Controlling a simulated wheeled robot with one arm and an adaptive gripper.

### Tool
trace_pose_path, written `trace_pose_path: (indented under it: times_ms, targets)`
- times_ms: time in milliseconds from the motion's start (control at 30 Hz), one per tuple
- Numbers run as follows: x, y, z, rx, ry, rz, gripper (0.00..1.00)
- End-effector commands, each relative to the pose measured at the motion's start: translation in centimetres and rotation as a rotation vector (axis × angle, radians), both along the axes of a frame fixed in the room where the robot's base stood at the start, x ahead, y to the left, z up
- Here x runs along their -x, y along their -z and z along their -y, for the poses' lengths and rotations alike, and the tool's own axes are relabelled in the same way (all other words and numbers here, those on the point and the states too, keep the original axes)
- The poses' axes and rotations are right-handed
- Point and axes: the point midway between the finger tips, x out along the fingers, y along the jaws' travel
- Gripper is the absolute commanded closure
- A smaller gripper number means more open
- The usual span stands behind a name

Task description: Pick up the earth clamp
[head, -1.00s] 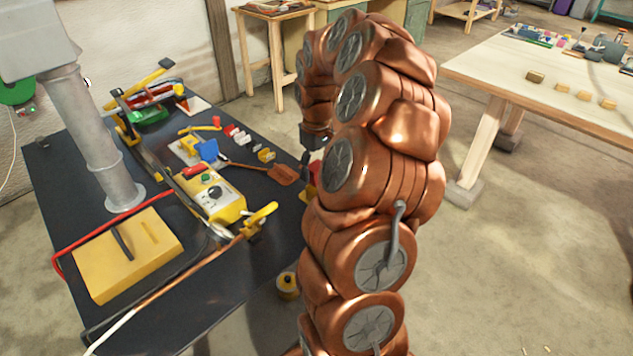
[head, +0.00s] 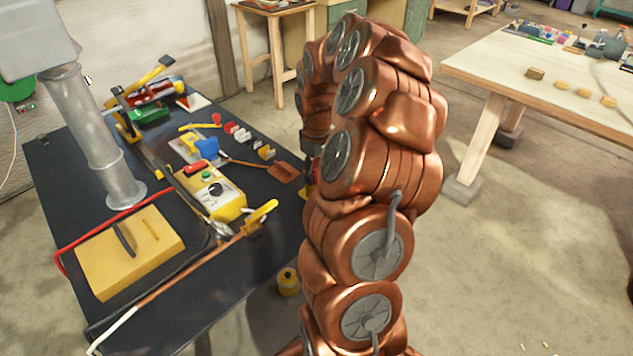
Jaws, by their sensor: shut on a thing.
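My gripper (head: 308,146) is at the far end of my copper-coloured arm, over the right edge of the dark bench. It is mostly hidden behind an arm link, so its fingertips do not show clearly. A small red part (head: 316,168) shows just below it, between the gripper and the arm link. This looks like the earth clamp held in the shut jaws, but most of it is hidden. I cannot tell how far it is from the bench top.
The dark bench (head: 200,318) holds a yellow control box (head: 226,203), a yellow case (head: 150,235), a brown paddle (head: 284,172) and several small coloured pieces. A yellow roll (head: 288,281) is beside its near right edge. A wooden table (head: 500,75) stands at right, with clear floor between.

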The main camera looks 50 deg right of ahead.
Motion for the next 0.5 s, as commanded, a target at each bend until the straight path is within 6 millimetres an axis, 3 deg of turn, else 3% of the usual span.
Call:
trace_pose_path:
  times_ms: [167, 500]
  targets:
    - [-0.01, -0.06, 0.02, 0.001, 0.0, 0.001, 1.0]
    - [-0.04, -0.19, 0.03, 0.001, 0.0, 0.002, 1.0]
